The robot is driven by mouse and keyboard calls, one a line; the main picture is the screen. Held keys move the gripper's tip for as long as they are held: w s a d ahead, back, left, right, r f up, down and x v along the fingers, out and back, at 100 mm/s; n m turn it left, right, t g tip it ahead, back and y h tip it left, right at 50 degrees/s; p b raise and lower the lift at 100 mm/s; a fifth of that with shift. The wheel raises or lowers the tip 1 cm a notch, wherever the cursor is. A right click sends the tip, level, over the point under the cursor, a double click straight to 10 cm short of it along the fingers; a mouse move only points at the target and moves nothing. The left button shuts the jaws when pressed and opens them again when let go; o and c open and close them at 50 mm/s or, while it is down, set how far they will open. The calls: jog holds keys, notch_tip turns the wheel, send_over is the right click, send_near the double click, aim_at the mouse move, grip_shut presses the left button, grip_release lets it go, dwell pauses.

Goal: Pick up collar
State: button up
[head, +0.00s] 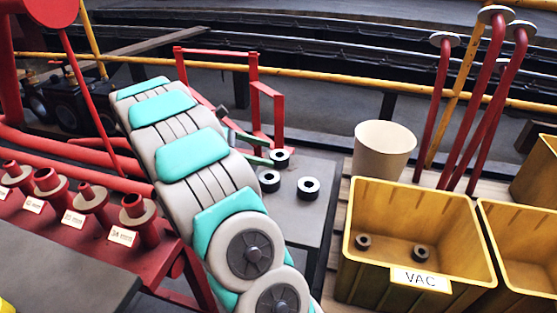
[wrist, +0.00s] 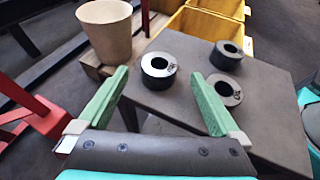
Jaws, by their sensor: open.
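Three dark ring-shaped collars with pale top faces lie flat on a small grey table. The far collar (head: 280,158) is just beyond my gripper's fingertips; in the wrist view this collar (wrist: 158,71) shows ahead, between the two green fingers. A second collar (head: 269,181) lies nearer the arm, and in the wrist view it (wrist: 225,90) is beside the right finger. The third collar (head: 308,188) is farther right, at the back in the wrist view (wrist: 227,55). My gripper (head: 266,155) is open and empty; its fingers (wrist: 160,76) are apart.
The grey table (wrist: 272,100) stands beside a beige bucket (head: 384,152) and a yellow VAC bin (head: 360,280) holding two dark rings. Red rods (head: 440,100) stand behind it. A red rack (head: 90,240) with labelled flanged parts is at left. A red frame (head: 215,55) rises beyond my arm.

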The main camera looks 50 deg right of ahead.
aim_at(275, 155)
jog(key=x, duration=0.4)
jog(key=shift+d+f+b, duration=0.1)
jog(key=shift+f+b, duration=0.2)
jog(key=shift+f, duration=0.1)
grip_shut()
dwell(0.4)
